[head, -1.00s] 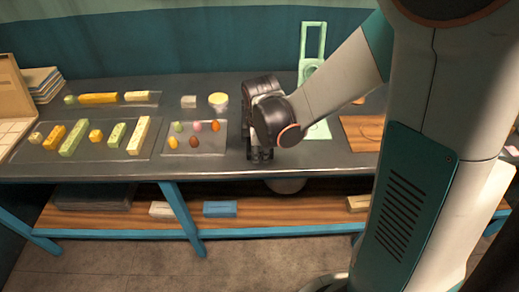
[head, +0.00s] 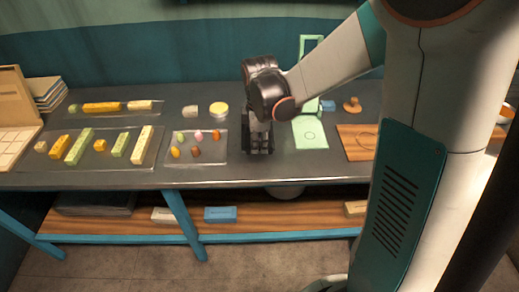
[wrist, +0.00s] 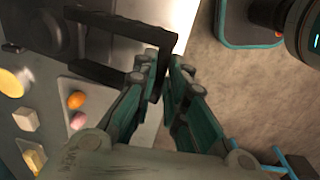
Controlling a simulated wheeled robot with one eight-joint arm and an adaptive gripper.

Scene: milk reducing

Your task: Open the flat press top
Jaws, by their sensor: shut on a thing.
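A black frame-shaped bar (wrist: 120,28), which seems to be the handle of the flat press top, crosses the upper middle of the wrist view. My gripper (wrist: 163,72) has its two teal fingers closed around one side of it. In the head view my gripper (head: 258,128) points down at the front middle of the table. Dark parts of the press (head: 262,144) show just below it. The gripper and arm hide much of the press, so I cannot tell how far its top is raised.
A tray of small egg-shaped pieces (head: 222,158) stands close to the left. A mint-green board (head: 309,133) and a wooden board (head: 352,150) lie to the right. A long tray of blocks (head: 50,162) is farther left. The table's front edge (head: 220,180) is near.

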